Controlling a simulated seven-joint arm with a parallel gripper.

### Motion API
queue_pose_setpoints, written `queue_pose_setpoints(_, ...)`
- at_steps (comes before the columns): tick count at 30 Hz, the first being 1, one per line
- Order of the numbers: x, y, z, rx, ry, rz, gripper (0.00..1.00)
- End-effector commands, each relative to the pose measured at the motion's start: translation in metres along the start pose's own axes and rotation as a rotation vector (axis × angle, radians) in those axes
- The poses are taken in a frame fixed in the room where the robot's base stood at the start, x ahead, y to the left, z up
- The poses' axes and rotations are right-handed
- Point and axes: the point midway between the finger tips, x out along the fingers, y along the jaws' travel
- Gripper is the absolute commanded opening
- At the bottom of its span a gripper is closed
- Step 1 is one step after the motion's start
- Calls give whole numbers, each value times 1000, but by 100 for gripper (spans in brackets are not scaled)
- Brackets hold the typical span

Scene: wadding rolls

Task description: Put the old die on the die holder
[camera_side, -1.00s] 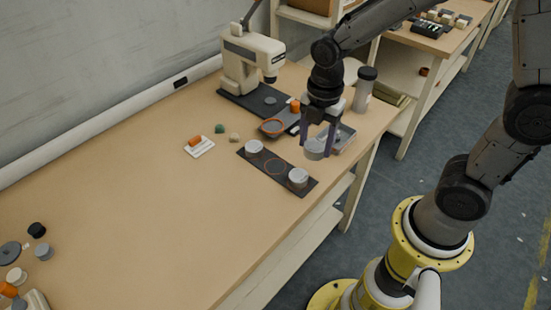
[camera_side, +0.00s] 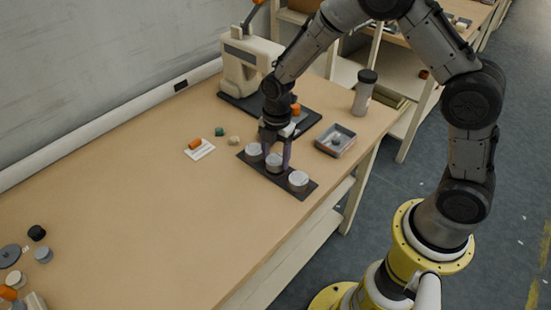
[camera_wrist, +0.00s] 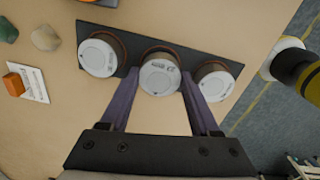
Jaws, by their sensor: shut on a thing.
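A dark plate (camera_side: 240,154) lies on the bench, likely the die holder; it also shows in the wrist view (camera_wrist: 88,30). A grey-white cylinder stands near each end, at left (camera_wrist: 97,57) and right (camera_wrist: 214,84). My gripper (camera_side: 274,166) points down over the plate's middle, shut on a third similar cylinder (camera_wrist: 160,76), likely the old die. In the wrist view my fingers stand on either side of it. It is over the middle spot, close to the plate; whether it touches is hard to tell.
A grey tray (camera_side: 335,140) with a small item is to the right, and a dark-capped bottle (camera_side: 364,93) behind it. A white press (camera_side: 245,68) stands at the back. A card with an orange block (camera_side: 195,144) lies left.

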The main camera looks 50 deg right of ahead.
Motion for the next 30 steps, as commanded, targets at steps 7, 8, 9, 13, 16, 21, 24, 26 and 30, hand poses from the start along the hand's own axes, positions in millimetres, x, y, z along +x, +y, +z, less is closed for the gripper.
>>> queue_pose_setpoints(7, 11, 1, 0, 0, 0, 5, 0)
queue_pose_setpoints(8, 11, 1, 0, 0, 0, 4, 0)
queue_pose_setpoints(9, 11, 1, 0, 0, 0, 4, 0)
queue_pose_setpoints(13, 13, 1, 0, 0, 0, 4, 0)
queue_pose_setpoints(16, 15, 0, 0, 0, 0, 3, 74)
queue_pose_setpoints(21, 14, 0, 0, 0, 0, 2, 93)
queue_pose_setpoints(24, 14, 0, 0, 0, 0, 2, 93)
queue_pose_setpoints(26, 14, 0, 0, 0, 0, 2, 93)
queue_pose_setpoints(30, 11, 0, 0, 0, 0, 3, 93)
